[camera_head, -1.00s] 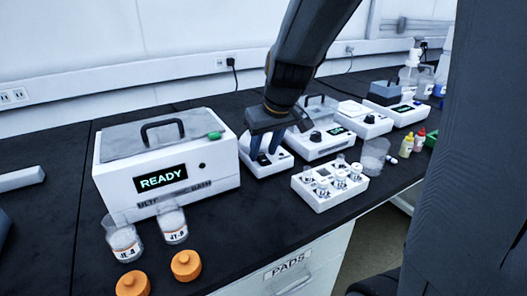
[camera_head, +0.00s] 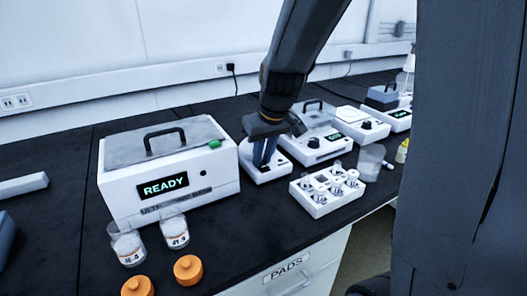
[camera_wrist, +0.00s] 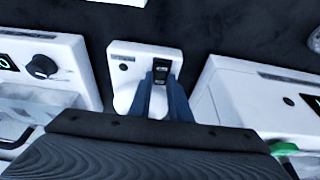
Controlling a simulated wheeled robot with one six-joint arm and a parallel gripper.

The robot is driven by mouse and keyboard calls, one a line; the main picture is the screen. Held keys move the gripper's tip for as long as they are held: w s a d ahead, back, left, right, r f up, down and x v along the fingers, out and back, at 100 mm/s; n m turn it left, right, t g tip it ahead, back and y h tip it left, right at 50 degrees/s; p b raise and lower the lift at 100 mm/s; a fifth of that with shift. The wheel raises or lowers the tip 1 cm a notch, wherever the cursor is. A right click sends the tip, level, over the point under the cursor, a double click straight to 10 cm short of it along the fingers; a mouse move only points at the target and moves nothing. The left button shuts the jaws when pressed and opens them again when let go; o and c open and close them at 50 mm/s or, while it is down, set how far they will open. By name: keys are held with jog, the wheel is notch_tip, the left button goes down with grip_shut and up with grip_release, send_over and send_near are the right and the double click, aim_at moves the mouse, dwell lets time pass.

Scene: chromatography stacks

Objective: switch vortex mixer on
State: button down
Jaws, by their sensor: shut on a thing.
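The vortex mixer (camera_head: 261,176) is a small white unit on the dark bench, between the bath labelled READY and a unit with a black knob. In the wrist view the mixer (camera_wrist: 124,92) shows a black rocker switch (camera_wrist: 161,70) and a small round dark spot on its top face. My gripper (camera_head: 265,163) points down over the mixer. Its blue fingers are close together, and in the wrist view the fingertips (camera_wrist: 161,86) are at the switch. They partly hide it and the mixer's front. Whether the switch is pressed cannot be told.
The ultrasonic bath (camera_head: 168,175) stands close on the left. The knob unit (camera_head: 313,148) stands close on the right. A white vial rack (camera_head: 327,193) sits in front to the right. Two labelled jars and two orange caps (camera_head: 188,270) stand near the front edge.

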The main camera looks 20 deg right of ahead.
jog(key=shift+w+r+g+p, duration=0.1)
jog(key=shift+r+g+p, duration=0.2)
jog(key=shift+p, duration=0.65)
jog(key=g+p, duration=0.1)
jog(key=p, duration=0.2)
jog(key=shift+w+a+f, duration=0.1)
jog(key=shift+w, duration=0.1)
jog(key=g+p, duration=0.2)
jog(key=shift+w+f+h+p, duration=0.15)
jog(key=shift+w+h+p, duration=0.1)
jog(key=shift+h+p, duration=0.05)
jog(key=c, duration=1.6)
grip_release()
jog(key=shift+f, duration=0.1)
jog(key=shift+c, duration=0.2)
